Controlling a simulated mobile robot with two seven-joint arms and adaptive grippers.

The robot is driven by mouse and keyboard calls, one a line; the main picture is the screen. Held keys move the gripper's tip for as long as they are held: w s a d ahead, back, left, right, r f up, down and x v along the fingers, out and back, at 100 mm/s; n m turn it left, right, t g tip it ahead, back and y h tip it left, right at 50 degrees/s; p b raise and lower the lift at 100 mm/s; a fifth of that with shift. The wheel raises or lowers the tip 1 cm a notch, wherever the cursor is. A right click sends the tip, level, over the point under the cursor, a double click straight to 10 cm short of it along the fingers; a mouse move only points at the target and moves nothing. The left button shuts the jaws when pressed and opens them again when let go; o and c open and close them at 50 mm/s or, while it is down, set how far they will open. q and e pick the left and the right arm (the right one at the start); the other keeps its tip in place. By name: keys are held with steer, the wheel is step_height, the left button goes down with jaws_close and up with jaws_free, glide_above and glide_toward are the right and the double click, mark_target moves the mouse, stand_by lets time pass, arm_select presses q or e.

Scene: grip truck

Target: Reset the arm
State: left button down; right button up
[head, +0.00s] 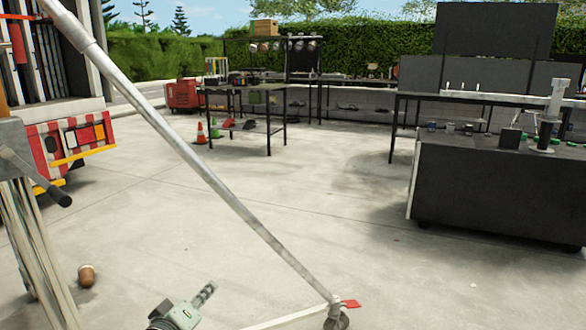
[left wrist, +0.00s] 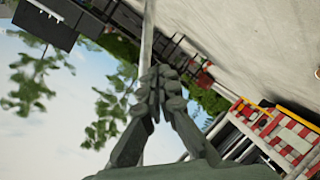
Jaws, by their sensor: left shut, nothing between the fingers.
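My left gripper (head: 203,295) shows at the bottom of the head view, left of centre, low over the concrete. It also shows in the left wrist view (left wrist: 161,80), where its fingers meet at the tips with nothing between them. In that view a pale pole runs up behind the fingertips; I cannot tell whether they touch it. My right gripper is in neither view.
A long metal pole (head: 215,185) slants across the head view to a caster with a red tab (head: 350,304). A dark cart (head: 490,190) stands at right, tables (head: 250,90) behind. A truck (head: 80,140) is at left. The middle floor is clear.

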arm_select(q)
steer(key=s+a+f+m+g+y, duration=0.25)
steer(key=s+f+m+g, duration=0.3)
steer(key=s+f, duration=0.95)
steer(key=s+a+f+m+g+y, duration=0.1)
steer(key=s+a+f+m+g, duration=0.1)
steer(key=s, duration=0.6)
steer(key=s+a+f+m+g+y, duration=0.1)
steer(key=s+a+f+g, duration=0.2)
steer(key=s+f, duration=0.4)
steer(key=shift+s+a+f+m+g+p, duration=0.25)
steer(key=shift+s+a+m+g+p, duration=0.15)
steer(key=shift+g, duration=0.25)
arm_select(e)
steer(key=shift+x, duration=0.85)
